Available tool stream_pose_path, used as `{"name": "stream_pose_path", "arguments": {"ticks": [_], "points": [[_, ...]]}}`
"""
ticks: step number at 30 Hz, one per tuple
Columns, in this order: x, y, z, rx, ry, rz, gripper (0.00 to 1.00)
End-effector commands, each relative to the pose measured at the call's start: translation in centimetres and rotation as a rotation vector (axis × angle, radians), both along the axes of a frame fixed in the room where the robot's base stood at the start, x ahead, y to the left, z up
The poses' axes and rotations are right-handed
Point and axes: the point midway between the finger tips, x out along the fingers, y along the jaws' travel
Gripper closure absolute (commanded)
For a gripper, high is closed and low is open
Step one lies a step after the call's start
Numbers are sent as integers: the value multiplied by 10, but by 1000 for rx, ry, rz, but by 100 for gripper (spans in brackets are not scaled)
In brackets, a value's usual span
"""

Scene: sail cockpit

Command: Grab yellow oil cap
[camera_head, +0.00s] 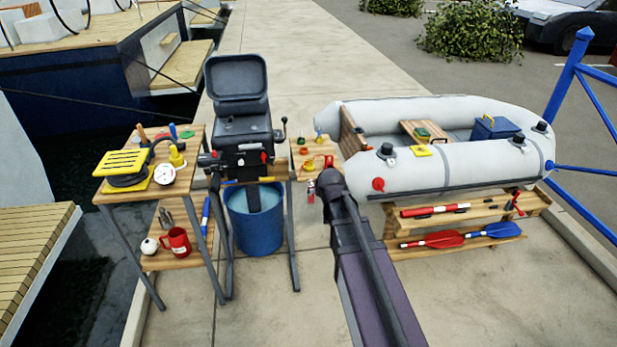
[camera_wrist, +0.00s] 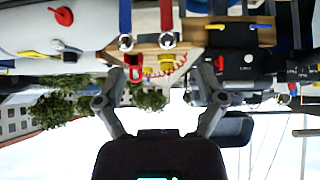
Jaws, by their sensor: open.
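A small yellow cap-like piece (camera_wrist: 167,62) shows in the wrist view at the edge of a small wooden shelf, beside a red coiled cord; I take it as the yellow oil cap. In the head view a small yellow piece (camera_head: 319,139) stands on the same shelf (camera_head: 303,171), between the outboard motor and the dinghy; I cannot tell if it is the same piece. My gripper (camera_wrist: 162,84) is open and empty, its fingers either side of the yellow piece in the picture, apart from it. In the head view my arm hides most of the gripper.
The outboard motor (camera_head: 243,130) stands over a blue barrel (camera_head: 255,220) left of the shelf. The grey dinghy (camera_head: 450,170) lies close on the right. A red clip-like piece (camera_wrist: 136,74) is beside the yellow one. A left-hand table (camera_head: 185,181) holds several items.

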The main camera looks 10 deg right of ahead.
Motion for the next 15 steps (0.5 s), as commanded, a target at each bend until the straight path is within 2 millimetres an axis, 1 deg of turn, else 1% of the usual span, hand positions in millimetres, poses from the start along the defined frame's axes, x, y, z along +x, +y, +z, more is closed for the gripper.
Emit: {"name": "stream_pose_path", "arguments": {"ticks": [1,3,6,10,12,15], "points": [[22,0,-12,0,-62,0,11],[45,1,-12,-2,-151,2,11],[70,2,-9,-1,-261,4,11],[92,2,-4,-2,-365,7,11],[99,3,-1,-2,-402,8,11],[104,3,2,0,-432,9,11]]}}
